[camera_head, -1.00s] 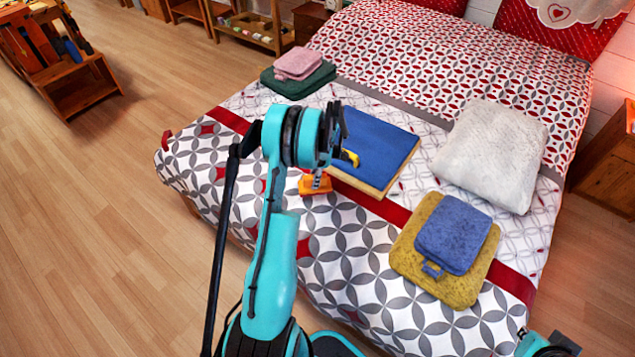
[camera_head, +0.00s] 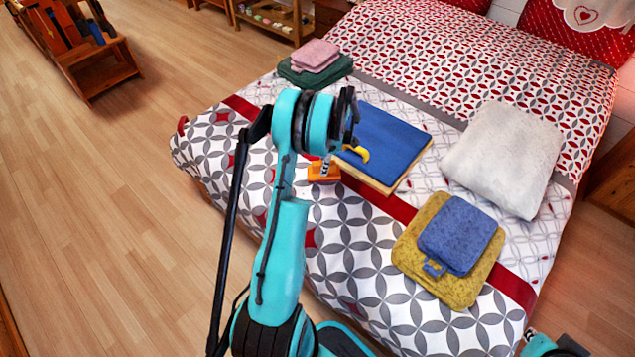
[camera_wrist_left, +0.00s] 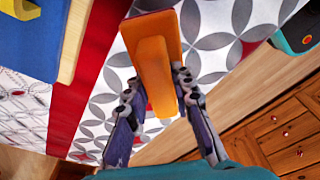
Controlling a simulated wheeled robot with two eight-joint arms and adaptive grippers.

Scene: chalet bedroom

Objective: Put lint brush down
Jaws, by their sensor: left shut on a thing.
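The orange lint brush (camera_wrist_left: 155,65) is between the fingers of my left gripper (camera_wrist_left: 157,84) in the left wrist view, and the gripper is shut on it. In the head view the lint brush (camera_head: 318,177) shows as a small orange block below my left gripper (camera_head: 327,162), over the near side of the bed (camera_head: 345,245). I cannot tell whether it touches the bedspread. My own arm hides part of the gripper. Part of my right arm shows at the lower right of the head view, but its gripper does not.
A blue board (camera_head: 385,140) with a yellow object (camera_head: 357,152) on it lies just right of the brush. A blue and yellow folded stack (camera_head: 455,240), a white pillow (camera_head: 505,158) and folded pink and green cloths (camera_head: 315,58) also lie on the bed.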

